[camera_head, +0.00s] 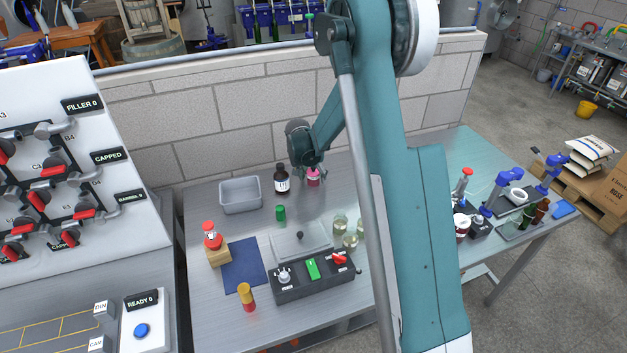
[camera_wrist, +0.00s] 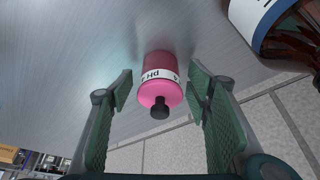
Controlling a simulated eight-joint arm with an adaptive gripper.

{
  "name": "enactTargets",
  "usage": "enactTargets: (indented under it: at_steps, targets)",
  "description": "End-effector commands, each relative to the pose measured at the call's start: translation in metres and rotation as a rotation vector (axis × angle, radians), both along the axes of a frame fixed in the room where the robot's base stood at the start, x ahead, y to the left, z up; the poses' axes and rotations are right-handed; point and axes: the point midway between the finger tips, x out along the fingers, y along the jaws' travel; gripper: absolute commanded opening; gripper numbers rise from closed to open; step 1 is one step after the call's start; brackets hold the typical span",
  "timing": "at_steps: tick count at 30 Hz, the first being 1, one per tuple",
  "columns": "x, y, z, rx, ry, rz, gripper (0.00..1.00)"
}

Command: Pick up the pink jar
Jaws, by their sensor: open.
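The pink jar (camera_head: 313,177) stands on the metal table near the block wall, partly hidden by my arm in the head view. In the wrist view the pink jar (camera_wrist: 160,80) shows a white label band with dark letters and a small black knob at its end. My gripper (camera_wrist: 161,88) is open, with one green-padded finger on each side of the jar. Gaps show between the jar and both fingers, so they appear apart. In the head view my gripper is mostly hidden behind my arm's end.
A dark brown bottle with a white label (camera_head: 281,179) stands just left of the jar; it also shows in the wrist view (camera_wrist: 250,18). A grey bin (camera_head: 240,195) is further left. Glass jars (camera_head: 340,225) and a control box (camera_head: 315,277) stand nearer. The block wall (camera_head: 240,110) is close behind.

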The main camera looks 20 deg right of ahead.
Motion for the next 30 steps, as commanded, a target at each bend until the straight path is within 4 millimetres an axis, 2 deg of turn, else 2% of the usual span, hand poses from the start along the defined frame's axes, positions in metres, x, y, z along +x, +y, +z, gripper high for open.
enactTargets:
  at_steps: [2, 9, 23, 30]
  targets:
    - [0.000, 0.000, 0.000, 0.000, 0.000, 0.000, 0.49]
    - [0.000, 0.000, 0.000, 0.000, 0.000, 0.000, 0.18]
    - [0.000, 0.000, 0.001, 0.000, 0.000, 0.000, 0.17]
    - [0.000, 0.000, 0.016, 0.000, 0.000, 0.000, 0.17]
